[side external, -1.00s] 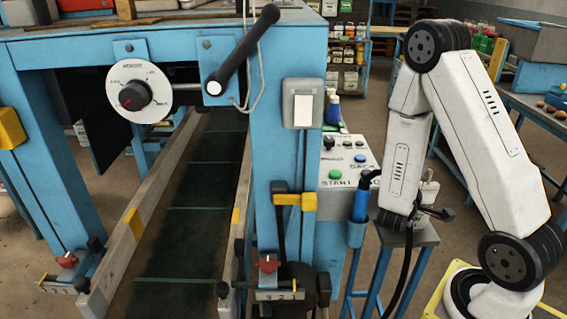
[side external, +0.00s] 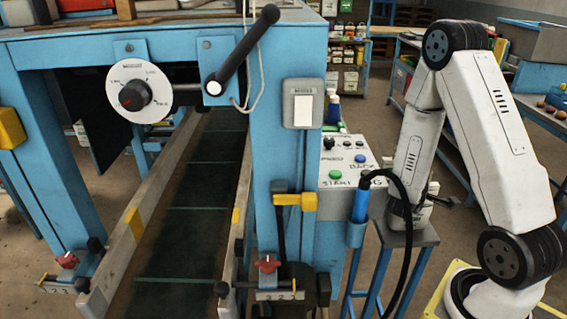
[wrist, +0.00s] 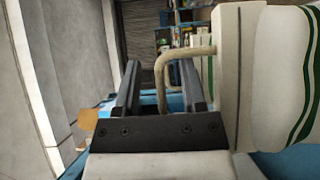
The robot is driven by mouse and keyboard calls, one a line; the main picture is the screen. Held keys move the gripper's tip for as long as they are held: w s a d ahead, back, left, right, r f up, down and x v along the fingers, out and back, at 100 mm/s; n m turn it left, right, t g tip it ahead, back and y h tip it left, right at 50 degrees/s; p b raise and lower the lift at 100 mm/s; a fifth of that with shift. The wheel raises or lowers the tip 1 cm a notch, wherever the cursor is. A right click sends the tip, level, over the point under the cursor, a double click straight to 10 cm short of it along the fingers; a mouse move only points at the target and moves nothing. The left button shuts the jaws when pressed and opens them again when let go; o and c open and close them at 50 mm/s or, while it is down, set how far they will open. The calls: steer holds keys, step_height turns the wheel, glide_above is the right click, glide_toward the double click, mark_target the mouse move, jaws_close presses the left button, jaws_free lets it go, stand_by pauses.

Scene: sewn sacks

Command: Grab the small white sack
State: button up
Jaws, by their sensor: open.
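No sack is clearly recognisable in the side view. In the wrist view, a rounded white thing with green stripes (wrist: 275,85) fills the right edge, cut off by the frame; I cannot tell whether it is the small white sack. My gripper (wrist: 160,82) is open, its two dark fingers apart and pointing away from the camera. The white-and-green thing is to the right of both fingers, not between them. In the side view my gripper (side external: 441,200) is small, low beside the control box, and its fingers are hard to make out.
A cream bent bar (wrist: 162,75) shows between the fingers, beside a pale upright block (wrist: 228,70); their depth is unclear. In the side view stand a blue machine frame (side external: 280,160), a dark conveyor (side external: 195,215), a control box (side external: 345,160) and a blue tool with black hose (side external: 361,200).

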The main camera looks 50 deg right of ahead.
stand_by(0.4)
jaws_close()
stand_by(1.3)
